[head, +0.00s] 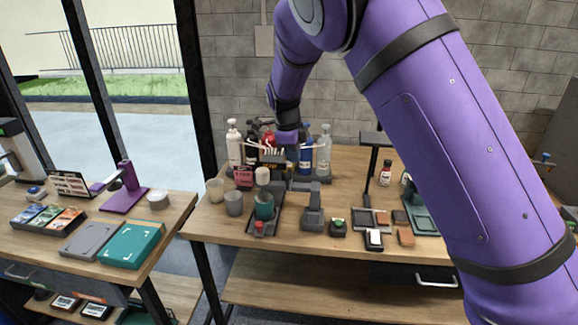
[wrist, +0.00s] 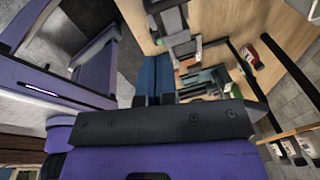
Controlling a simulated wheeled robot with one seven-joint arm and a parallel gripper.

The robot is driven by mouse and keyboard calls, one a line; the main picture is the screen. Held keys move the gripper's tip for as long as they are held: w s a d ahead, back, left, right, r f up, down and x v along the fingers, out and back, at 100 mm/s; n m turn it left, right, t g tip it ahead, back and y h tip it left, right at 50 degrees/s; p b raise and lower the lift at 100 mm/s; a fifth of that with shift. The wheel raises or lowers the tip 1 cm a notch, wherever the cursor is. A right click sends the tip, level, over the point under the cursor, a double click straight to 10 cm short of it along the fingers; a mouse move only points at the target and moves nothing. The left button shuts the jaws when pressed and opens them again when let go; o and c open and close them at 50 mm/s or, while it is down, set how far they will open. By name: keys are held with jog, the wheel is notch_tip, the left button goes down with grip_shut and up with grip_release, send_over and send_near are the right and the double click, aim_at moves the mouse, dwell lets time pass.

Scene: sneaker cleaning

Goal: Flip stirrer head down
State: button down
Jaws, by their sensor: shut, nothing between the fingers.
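The stirrer seems to be the dark unit with a long base (head: 257,228) on the bench, with a red button (head: 259,225) at its front. A teal cup (head: 264,208) stands on this base. The stirrer's head is hard to make out behind the cup, near my gripper, so I cannot tell its exact tilt. My gripper (head: 273,153) is above and behind the cup, in front of the bottles. It is shut and empty. In the wrist view its fingers (wrist: 154,99) show close together, with a blue surface beyond them.
Several bottles (head: 324,150) stand close behind my gripper. Cups (head: 234,204) stand left of the stirrer. A grey device (head: 312,210) and a green-button box (head: 338,227) stand to its right. A left table (head: 175,208) holds trays and a purple stand (head: 127,190).

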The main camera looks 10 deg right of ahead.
notch_tip(320, 180, up, 7)
jog(key=a, duration=0.2)
jog(key=shift+s, duration=0.3)
jog(key=shift+d, duration=0.1)
